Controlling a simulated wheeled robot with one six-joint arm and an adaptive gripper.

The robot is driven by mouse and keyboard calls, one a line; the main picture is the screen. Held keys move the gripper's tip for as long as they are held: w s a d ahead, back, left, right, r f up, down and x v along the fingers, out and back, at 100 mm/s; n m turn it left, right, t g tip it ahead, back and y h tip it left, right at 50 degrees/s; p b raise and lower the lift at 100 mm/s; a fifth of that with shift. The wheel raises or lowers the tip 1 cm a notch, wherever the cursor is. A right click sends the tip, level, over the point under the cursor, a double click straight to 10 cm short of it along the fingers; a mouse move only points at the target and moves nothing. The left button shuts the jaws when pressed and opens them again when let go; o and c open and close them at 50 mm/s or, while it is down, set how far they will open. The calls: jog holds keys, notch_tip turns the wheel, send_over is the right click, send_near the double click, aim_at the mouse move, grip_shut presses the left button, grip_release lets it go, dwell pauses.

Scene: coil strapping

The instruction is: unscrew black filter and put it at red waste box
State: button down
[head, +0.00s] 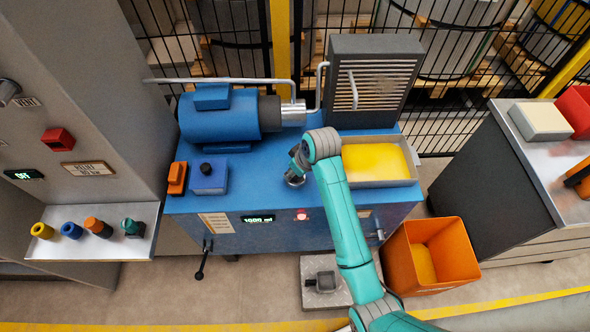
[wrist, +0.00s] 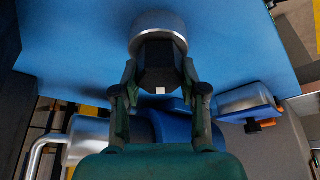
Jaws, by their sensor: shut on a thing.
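My gripper (wrist: 158,72) is shut on the black filter (wrist: 160,63), a dark faceted body between its two fingers. The filter's end meets a round silver-grey collar (wrist: 158,27) at the blue surface; I cannot tell whether it is still threaded in. In the head view my gripper (head: 296,172) is over the blue machine top, left of the yellow-filled tray, and the filter is mostly hidden there.
A blue motor (head: 222,117) and a grey vented housing (head: 372,80) stand behind my gripper. The grey tray (head: 400,184) with yellow contents is close on the right. A small blue box (head: 209,176) is on the left. A red bin (head: 575,108) is on the right bench.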

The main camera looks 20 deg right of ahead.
jog(key=n+y, duration=0.1)
jog(key=n, duration=0.2)
jog(key=n+g+y, duration=0.1)
jog(key=n, duration=0.2)
jog(key=shift+a+n, duration=0.1)
jog(key=shift+n, duration=0.2)
jog(key=shift+s+n+g, duration=0.15)
jog(key=shift+n+g, duration=0.35)
jog(key=shift+n, duration=0.1)
jog(key=n+g, duration=0.1)
jog(key=n, duration=0.2)
jog(key=shift+y, duration=0.3)
jog(key=shift+n, duration=0.5)
jog(key=shift+g, duration=0.3)
jog(key=shift+n+g, duration=0.3)
jog(key=shift+n, duration=0.7)
